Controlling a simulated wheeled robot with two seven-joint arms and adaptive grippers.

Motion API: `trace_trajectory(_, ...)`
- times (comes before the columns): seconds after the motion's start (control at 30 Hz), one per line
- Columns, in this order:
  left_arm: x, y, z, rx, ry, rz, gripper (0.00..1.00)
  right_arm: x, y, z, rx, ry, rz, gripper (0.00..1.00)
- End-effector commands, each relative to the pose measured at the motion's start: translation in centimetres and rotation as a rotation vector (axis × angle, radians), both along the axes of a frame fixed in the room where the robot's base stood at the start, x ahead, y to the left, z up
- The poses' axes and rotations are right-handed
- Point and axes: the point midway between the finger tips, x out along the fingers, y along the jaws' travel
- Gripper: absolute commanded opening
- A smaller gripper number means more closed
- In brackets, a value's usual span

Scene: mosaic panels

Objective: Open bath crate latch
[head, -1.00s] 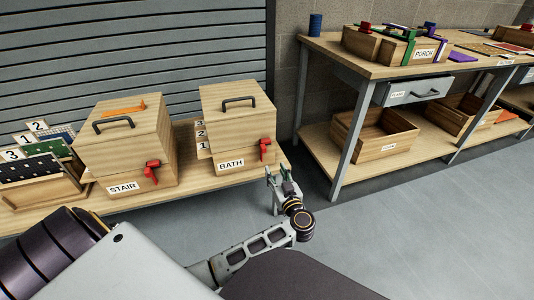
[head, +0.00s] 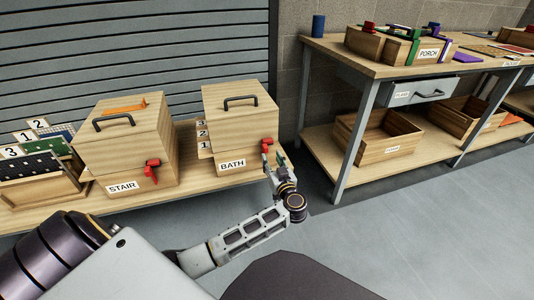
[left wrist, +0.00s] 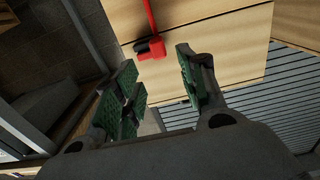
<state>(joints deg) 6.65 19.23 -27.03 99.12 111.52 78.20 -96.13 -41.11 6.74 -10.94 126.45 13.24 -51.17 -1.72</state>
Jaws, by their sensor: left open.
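The bath crate (head: 238,118) is a closed wooden box with a dark lid handle, standing on the low bench and labelled BATH. Its red latch (head: 267,142) is on the front right; it also shows in the left wrist view (left wrist: 152,50), upper middle, against the wood. My left gripper (head: 273,160) is at the front right corner of the crate, just below the latch. In the left wrist view its green-padded fingers (left wrist: 158,85) are apart with nothing between them, and the latch lies beyond them. Whether a finger touches it I cannot tell. My right gripper is not seen.
The stair crate (head: 126,142), with its own red latch (head: 151,168), stands left of the bath crate. Numbered panels (head: 36,150) stand at the far left. A workbench (head: 375,68) with a drawer and open wooden bins is at right. The floor between is clear.

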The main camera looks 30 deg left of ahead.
Motion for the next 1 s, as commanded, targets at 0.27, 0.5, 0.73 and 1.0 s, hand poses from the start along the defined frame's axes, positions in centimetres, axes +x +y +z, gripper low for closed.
trace_trajectory(0.27, 2.1, 2.5, -0.1, 0.002, -0.002, 0.0, 0.41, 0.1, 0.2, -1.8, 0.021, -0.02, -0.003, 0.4)
trace_trajectory(0.5, 3.6, 4.3, -0.1, 0.002, -0.001, 0.0, 0.41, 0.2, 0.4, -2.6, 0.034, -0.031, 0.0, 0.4)
trace_trajectory(0.73, 4.4, 5.2, 0.0, 0.001, -0.001, 0.0, 0.41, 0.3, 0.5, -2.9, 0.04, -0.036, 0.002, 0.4)
trace_trajectory(1.0, 4.5, 5.3, 0.0, 0.0, 0.0, 0.0, 0.41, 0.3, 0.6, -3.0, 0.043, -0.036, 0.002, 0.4)
